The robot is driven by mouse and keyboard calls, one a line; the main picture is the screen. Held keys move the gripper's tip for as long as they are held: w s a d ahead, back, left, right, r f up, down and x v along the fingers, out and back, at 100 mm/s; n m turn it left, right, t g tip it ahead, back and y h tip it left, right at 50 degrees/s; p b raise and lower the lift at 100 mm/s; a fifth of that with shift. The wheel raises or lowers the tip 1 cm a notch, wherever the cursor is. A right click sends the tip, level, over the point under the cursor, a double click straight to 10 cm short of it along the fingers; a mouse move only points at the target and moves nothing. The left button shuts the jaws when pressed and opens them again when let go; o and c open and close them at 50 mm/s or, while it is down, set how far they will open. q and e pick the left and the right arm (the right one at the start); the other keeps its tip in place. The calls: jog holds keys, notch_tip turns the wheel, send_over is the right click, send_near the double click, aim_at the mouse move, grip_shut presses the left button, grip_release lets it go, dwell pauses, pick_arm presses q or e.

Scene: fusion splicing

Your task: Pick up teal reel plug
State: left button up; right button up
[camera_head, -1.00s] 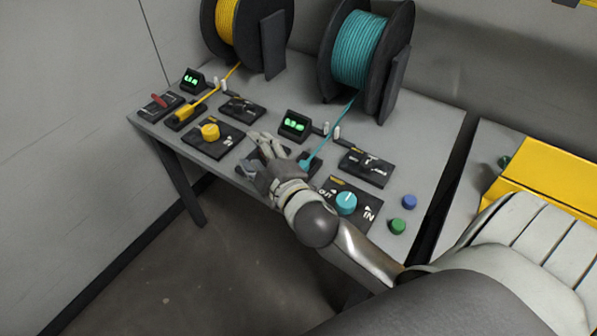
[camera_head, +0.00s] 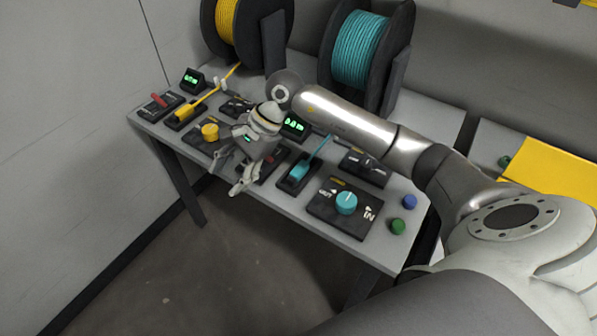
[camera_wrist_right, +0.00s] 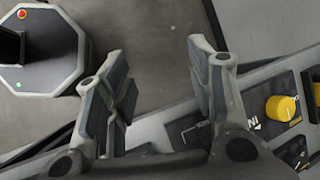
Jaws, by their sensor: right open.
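The teal reel plug (camera_head: 300,170) sits in a dark holder on the grey table, with the teal cable rising from it toward the teal reel (camera_head: 358,50). My right gripper (camera_head: 229,163) is open and empty. It is left of the teal plug and apart from it, with its fingers pointing toward the table's front left edge. In the right wrist view my open fingers (camera_wrist_right: 160,95) have only floor and the table edge behind them, and the plug does not show. Part of the teal cable is hidden behind my right arm. My left gripper is not in view.
A yellow plug (camera_head: 185,112) and yellow knob (camera_head: 210,131) stand to the left; the yellow knob also shows in the wrist view (camera_wrist_right: 282,108). The teal knob (camera_head: 346,203) is right of the teal plug. Blue (camera_head: 409,201) and green (camera_head: 398,226) buttons are farther right.

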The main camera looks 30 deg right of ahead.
jog(key=d+n+g+h, duration=0.1)
jog(key=d+h, duration=0.6)
jog(key=d, duration=1)
send_over(297, 171)
notch_tip(297, 171, down, 4)
jog(key=shift+f+p, duration=0.1)
jog(key=shift+p, duration=0.35)
jog(key=shift+f+p, duration=0.85)
jog(key=shift+f, duration=2)
grip_shut()
